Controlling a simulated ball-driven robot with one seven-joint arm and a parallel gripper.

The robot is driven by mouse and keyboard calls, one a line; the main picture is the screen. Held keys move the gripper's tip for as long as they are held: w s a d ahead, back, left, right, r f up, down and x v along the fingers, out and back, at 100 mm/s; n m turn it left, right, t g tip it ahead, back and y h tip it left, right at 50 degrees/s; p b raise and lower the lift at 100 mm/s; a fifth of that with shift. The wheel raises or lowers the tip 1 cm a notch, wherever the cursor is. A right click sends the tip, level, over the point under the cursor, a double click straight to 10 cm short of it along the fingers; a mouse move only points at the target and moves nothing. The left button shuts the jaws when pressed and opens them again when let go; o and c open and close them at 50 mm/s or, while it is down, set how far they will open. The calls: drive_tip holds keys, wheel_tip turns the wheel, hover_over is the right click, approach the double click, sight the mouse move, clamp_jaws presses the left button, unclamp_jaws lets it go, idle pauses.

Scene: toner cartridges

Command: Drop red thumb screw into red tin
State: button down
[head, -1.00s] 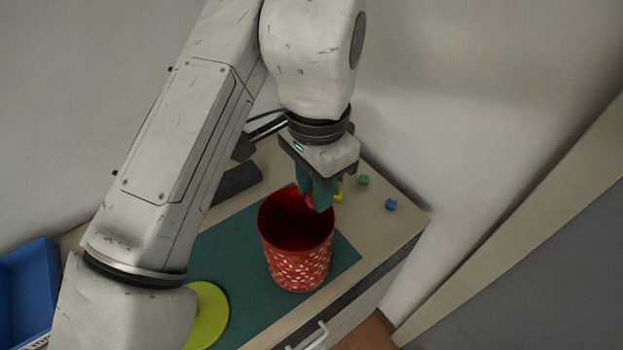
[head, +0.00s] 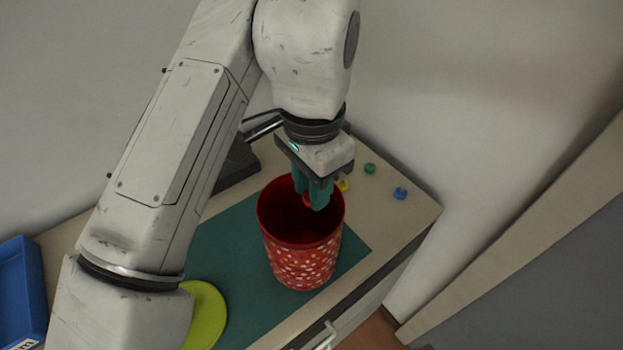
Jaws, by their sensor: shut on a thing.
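The red tin (head: 303,262), red with pale dots, stands upright and open on a green mat. My gripper (head: 313,200) points down over the tin's mouth, near its right back rim. Its teal fingers are shut on the red thumb screw (head: 307,200), of which only a small red part shows between them. The fingertips appear at about the rim's height; I cannot tell exactly how deep they are. The tin's inside is dark and its floor is hidden.
Green (head: 369,168), blue (head: 400,193) and yellow (head: 344,185) screws lie on the table right of the tin. A lime disc (head: 207,318) lies at the front left. A blue bin (head: 20,290) is at the far left. The green mat (head: 235,245) has bare room left of the tin.

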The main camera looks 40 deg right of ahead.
drive_tip(key=c, duration=0.8)
unclamp_jaws()
drive_tip(key=shift+r, duration=0.15)
wheel_tip(320, 180, up, 8)
drive_tip(key=p, duration=0.8)
drive_tip(key=shift+r, duration=0.2)
wheel_tip(320, 180, up, 2)
drive_tip(key=shift+r, duration=0.1)
